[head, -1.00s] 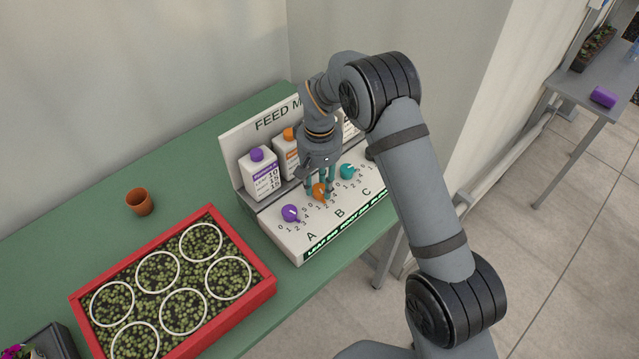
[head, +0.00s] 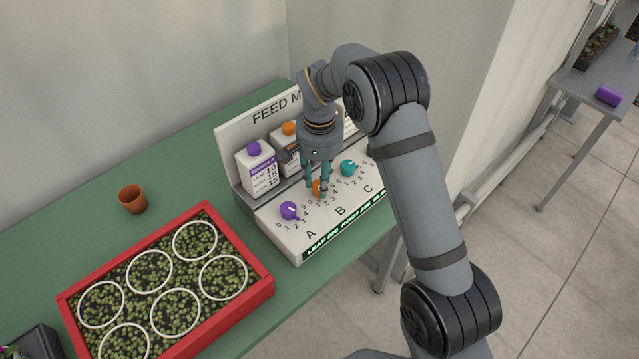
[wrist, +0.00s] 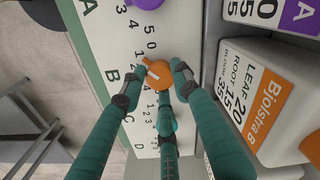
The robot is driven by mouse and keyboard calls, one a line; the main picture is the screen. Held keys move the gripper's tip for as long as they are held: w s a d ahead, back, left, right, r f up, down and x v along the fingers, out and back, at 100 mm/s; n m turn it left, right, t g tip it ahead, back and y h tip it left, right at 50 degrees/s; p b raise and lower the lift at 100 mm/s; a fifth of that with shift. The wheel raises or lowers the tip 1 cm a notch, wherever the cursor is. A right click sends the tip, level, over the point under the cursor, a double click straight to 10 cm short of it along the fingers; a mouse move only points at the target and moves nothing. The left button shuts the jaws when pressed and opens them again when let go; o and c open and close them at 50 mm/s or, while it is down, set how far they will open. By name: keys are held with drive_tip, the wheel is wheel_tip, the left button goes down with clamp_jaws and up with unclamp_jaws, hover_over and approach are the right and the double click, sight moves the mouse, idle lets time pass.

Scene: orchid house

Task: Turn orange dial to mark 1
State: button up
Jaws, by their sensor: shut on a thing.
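In the wrist view the orange dial (wrist: 159,74) sits between the three dark fingertips of my gripper (wrist: 156,88). Its pointer with a white line faces up-left, towards the letter B side. A 0 is printed just above it; fingers and pointer hide some nearby marks, so I cannot read the pointed number.
Bottles with purple (head: 253,148) and orange (head: 289,128) caps stand behind the dials. A red tray of seedlings (head: 262,287) and a terracotta pot (head: 132,199) are to the left on the green bench (head: 75,235). A wall rises behind.

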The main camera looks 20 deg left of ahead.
drive_tip(key=shift+m, duration=0.4)
drive_tip(key=o, duration=1.1)
drive_tip(key=shift+o, duration=0.4)
wheel_tip(320, 180, up, 12)
